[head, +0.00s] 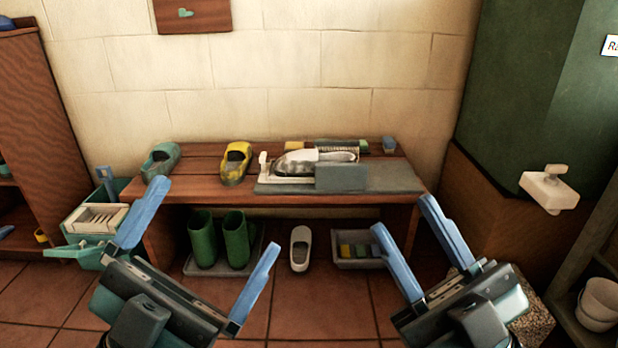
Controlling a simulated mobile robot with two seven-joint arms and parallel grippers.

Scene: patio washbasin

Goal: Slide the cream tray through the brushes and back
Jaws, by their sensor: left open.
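A cream tray (278,180) with an upright cream handle at its left end sits on a grey base (395,180) on the wooden bench. A white and grey shoe (303,161) lies on it. A grey block (341,178) stands in front of the right part and hides some of it. A dark bristled brush (340,153) shows behind the shoe. My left gripper (221,214) is open and empty, in front of the bench's left half. My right gripper (400,212) is open and empty, near the bench's right front corner. Neither touches the tray.
A grey-green shoe (160,161) and a yellow shoe (236,163) stand on the bench's left. Green boots (236,240), a white shoe (300,248) and a grey bin (358,262) are underneath. A teal crate (90,258) stands left. A white tap fixture (549,189) is right.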

